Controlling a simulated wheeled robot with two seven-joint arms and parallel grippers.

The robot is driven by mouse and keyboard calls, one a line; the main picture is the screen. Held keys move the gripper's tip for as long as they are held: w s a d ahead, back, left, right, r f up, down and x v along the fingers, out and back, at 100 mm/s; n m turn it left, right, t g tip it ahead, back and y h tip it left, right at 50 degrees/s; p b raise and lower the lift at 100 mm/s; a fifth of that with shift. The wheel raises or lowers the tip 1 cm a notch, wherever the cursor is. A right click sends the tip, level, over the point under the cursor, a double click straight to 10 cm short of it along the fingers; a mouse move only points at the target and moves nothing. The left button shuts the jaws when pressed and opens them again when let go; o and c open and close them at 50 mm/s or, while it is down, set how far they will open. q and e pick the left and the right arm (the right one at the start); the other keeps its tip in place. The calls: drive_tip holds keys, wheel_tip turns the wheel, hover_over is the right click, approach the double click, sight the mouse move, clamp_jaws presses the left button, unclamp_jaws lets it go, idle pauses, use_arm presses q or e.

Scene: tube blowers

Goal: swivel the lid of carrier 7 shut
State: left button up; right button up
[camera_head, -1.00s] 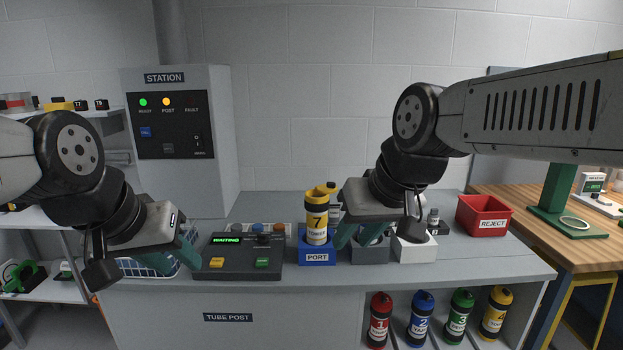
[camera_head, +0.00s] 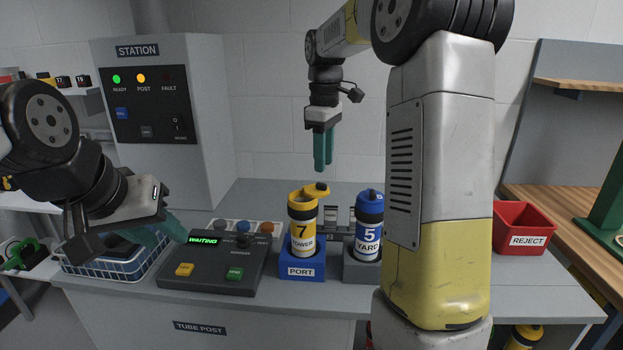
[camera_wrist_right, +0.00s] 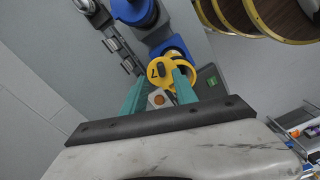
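Carrier 7 (camera_head: 302,232) is a yellow canister with a white label, upright in the blue port block (camera_head: 302,268). Its yellow lid (camera_head: 317,189) with a black knob is swung out to the right and back, leaving the top uncovered. In the right wrist view the lid (camera_wrist_right: 157,72) lies beside the carrier's top (camera_wrist_right: 184,68). My right gripper (camera_head: 323,168) points down above and behind the lid, apart from it. Its teal fingers stand apart with nothing between them in the wrist view (camera_wrist_right: 160,88). My left gripper (camera_head: 162,234) is open and empty above the blue basket.
Blue carrier 5 (camera_head: 368,230) stands capped in a grey holder right of the port. The control panel (camera_head: 213,262) reads WAITING. A row of coloured knobs (camera_head: 243,228) lies behind it. A red reject bin (camera_head: 524,228) stands right. My right arm hides part of the counter.

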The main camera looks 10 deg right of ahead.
sight(317, 187)
wheel_tip(317, 187, down, 6)
drive_tip(key=shift+r, duration=0.15)
clamp_jaws()
